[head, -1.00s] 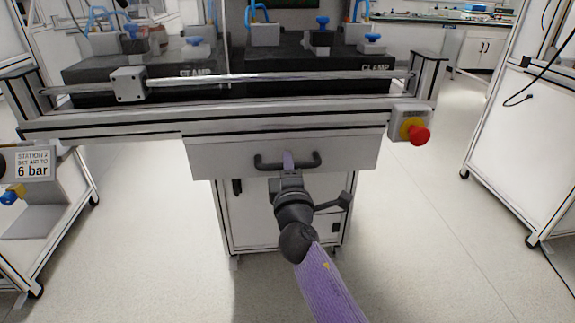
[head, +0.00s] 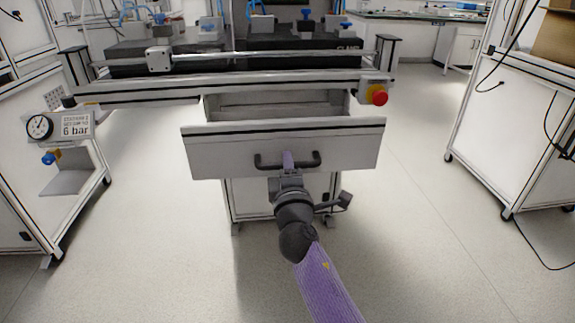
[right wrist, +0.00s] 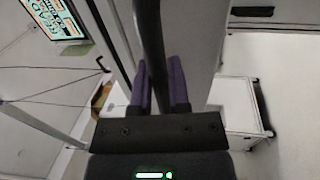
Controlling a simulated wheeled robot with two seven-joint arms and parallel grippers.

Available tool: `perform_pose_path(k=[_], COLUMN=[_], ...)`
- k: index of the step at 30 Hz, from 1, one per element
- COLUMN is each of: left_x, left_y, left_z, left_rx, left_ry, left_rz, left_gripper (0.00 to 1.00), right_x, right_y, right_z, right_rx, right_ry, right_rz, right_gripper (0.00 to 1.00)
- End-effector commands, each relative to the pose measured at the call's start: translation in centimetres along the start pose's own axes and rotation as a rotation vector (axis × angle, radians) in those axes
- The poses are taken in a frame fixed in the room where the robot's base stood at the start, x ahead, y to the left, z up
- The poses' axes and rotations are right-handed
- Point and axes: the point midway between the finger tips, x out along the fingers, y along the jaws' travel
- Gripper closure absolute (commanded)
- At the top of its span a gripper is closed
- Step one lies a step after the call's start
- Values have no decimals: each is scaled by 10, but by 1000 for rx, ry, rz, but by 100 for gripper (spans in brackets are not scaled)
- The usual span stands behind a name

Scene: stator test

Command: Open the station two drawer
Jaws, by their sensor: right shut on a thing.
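The station two drawer (head: 225,160) has a white front and stands pulled out from under the bench, with its inside showing behind the front panel. Its dark bar handle (head: 310,160) is in the middle of the front. My right gripper (head: 288,166) is shut on the handle. In the right wrist view the dark handle bar (right wrist: 150,45) runs between the purple fingers of my right gripper (right wrist: 160,85). My left gripper is not in view.
A gauge with a "6 bar" sign (head: 76,125) is at left. The floor (head: 430,220) on the right is clear.

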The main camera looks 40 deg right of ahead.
Motion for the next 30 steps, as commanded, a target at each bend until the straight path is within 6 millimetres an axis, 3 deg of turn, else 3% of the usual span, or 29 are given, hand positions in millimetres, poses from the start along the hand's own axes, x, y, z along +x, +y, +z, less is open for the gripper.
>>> perform_pose_path(k=[8,9,13,23,30], left_x=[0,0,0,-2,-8], left_y=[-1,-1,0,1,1], left_z=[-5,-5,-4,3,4], left_rx=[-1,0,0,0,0], left_ry=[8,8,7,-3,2], left_rz=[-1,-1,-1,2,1], left_gripper=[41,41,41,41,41], right_x=[0,0,0,-5,-55], right_y=[-1,-1,0,1,1], right_z=[0,0,0,0,0], right_rx=[0,0,0,0,1], right_ry=[0,0,0,1,0], right_rz=[-1,-1,0,1,-2], right_gripper=[100,70,45,45,45])
